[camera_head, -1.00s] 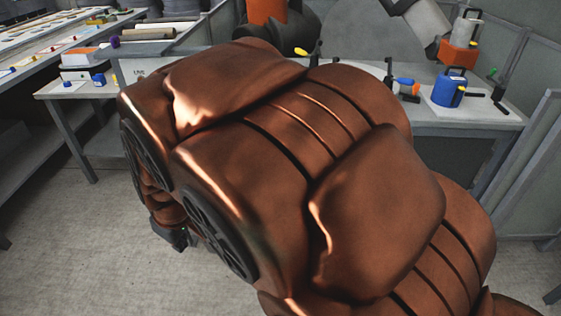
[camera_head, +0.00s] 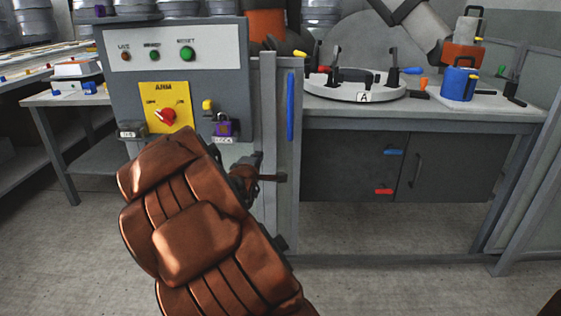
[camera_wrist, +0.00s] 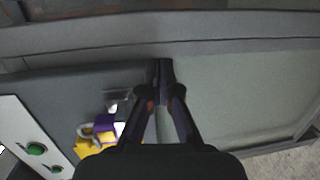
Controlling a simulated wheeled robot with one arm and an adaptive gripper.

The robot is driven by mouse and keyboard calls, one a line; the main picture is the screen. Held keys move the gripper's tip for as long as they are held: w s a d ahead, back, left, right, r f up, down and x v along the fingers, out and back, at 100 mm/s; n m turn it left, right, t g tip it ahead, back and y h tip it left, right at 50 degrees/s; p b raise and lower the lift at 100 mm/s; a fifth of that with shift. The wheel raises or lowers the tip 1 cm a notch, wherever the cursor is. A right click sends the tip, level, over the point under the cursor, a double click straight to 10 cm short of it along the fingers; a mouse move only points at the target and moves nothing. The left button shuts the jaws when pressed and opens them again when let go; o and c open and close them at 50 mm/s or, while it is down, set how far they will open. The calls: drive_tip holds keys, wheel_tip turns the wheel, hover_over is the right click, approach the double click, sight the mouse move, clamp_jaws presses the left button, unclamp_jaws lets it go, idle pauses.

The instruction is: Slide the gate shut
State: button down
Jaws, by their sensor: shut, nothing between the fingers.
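The gate appears to be the narrow grey upright panel (camera_head: 285,215) with a long blue handle (camera_head: 290,107), just right of the control box. The opening to its right shows the workbench behind. My gripper (camera_head: 262,177) is beside the panel's left part, below the blue handle and partly hidden by my brown arm. In the wrist view my gripper (camera_wrist: 161,68) has its fingers together and empty, in front of a pale grey-green panel (camera_wrist: 230,95) with a grey rail across the top. I cannot tell whether the fingertips touch it.
A grey control box (camera_head: 225,60) with green buttons, a red knob on a yellow plate (camera_head: 166,107) and a purple padlock (camera_head: 224,127) stands close left of my gripper. The workbench (camera_head: 450,118) holds a round fixture (camera_head: 355,88) and blue container (camera_head: 457,85). Floor is clear at right.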

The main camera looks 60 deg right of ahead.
drive_tip(key=s+d+f+h+b, duration=0.1)
drive_tip(key=s+d+h+b, duration=0.1)
drive_tip(key=d, duration=0.1)
drive_tip(key=b, duration=0.3)
approach(281, 142)
wheel_tip(281, 142, up, 3)
drive_tip(key=d, duration=0.2)
drive_tip(key=shift+d+r+n+g, duration=0.15)
drive_tip(key=shift+d+n, duration=0.1)
drive_tip(key=shift+d, duration=0.25)
drive_tip(key=shift+d+r+n+g, duration=0.15)
drive_tip(key=shift+d+n, duration=0.1)
drive_tip(key=shift+d, duration=0.25)
